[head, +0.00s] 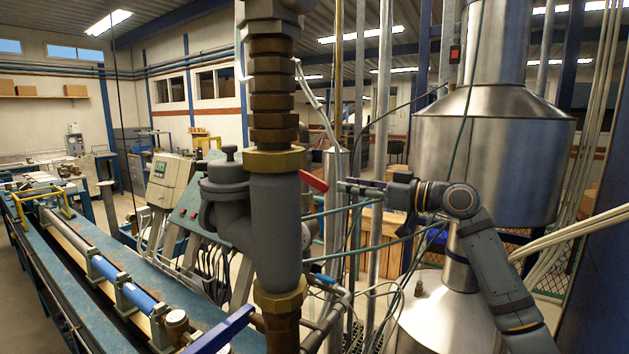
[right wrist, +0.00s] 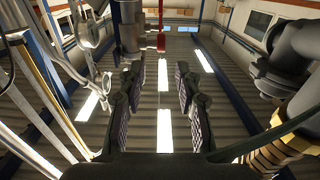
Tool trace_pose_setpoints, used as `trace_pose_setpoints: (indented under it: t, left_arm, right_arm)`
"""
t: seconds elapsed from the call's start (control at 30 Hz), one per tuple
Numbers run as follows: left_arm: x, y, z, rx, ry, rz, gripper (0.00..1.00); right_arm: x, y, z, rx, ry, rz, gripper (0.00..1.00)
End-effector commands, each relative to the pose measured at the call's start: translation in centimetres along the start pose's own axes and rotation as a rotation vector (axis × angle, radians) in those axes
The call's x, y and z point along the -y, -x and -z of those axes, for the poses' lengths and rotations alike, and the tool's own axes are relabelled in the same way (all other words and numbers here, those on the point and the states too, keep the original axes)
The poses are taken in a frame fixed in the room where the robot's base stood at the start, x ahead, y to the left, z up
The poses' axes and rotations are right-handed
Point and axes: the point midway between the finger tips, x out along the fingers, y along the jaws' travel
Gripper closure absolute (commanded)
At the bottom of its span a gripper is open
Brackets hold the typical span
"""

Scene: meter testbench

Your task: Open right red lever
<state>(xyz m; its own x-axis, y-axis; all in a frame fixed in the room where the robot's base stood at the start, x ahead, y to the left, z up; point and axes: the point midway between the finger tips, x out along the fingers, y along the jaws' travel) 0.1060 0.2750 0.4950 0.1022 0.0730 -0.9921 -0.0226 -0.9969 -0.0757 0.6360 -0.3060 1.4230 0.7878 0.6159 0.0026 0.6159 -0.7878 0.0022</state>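The red lever (head: 313,181) sticks out to the right of the big grey vertical valve body (head: 274,225) in the head view. In the right wrist view, the red lever (right wrist: 161,41) hangs at top centre, beyond the fingertips and in line with the gap between them. My right gripper (head: 342,187) comes in from the right, level with the lever, its tips just right of the lever's end. In the right wrist view my right gripper (right wrist: 159,78) has its two fingers apart with nothing between them. My left gripper is not in view.
A blue handle (head: 220,330) lies low in front of the pipe. A large steel tank (head: 490,150) stands behind my right arm. Thin vertical pipes and hoses run behind the gripper. A blue bench (head: 75,270) with a long rig is at left.

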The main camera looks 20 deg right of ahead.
Motion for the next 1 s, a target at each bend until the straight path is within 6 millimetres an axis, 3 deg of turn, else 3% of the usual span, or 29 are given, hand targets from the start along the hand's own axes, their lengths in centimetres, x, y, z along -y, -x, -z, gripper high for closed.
trace_pose_setpoints:
  t: [0.2, 0.5, 0.83, 1.0]
  left_arm:
    - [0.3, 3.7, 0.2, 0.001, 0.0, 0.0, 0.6]
    - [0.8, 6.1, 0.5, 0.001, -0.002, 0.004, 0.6]
    - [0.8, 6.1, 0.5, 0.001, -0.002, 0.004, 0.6]
    - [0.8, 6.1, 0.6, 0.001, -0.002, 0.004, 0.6]
  right_arm:
    - [0.2, -4.5, 0.9, -0.004, -0.008, 0.005, 0.66]
    - [0.0, -9.2, 0.4, -0.002, -0.005, 0.0, 0.66]
    - [0.0, -9.8, 0.0, 0.0, -0.003, -0.001, 0.66]
    - [0.0, -9.8, 0.0, 0.0, -0.003, -0.001, 0.88]
